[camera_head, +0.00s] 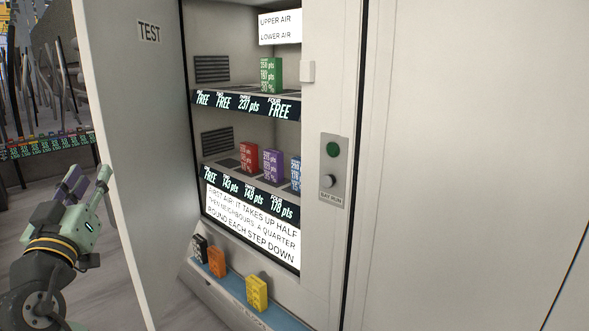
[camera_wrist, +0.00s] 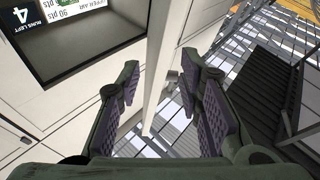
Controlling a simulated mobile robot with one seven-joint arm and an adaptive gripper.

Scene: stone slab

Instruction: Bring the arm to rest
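My gripper (camera_head: 89,180) is at the left of the head view, left of the open cabinet door. Its green and purple fingers point up and to the right. In the wrist view the two padded fingers (camera_wrist: 160,85) stand well apart with nothing between them, so it is open and empty. The cabinet's pale door panel (camera_head: 143,120), labelled TEST, is just right of the gripper in the head view. I cannot tell how wide the gap to it is.
The cabinet's upper shelf holds a green box (camera_head: 271,75). The lower shelf holds a red box (camera_head: 249,158), a purple box (camera_head: 272,165) and a blue box (camera_head: 295,173). Black, orange (camera_head: 217,261) and yellow (camera_head: 257,293) boxes stand in the bottom tray. A button panel (camera_head: 333,170) is right.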

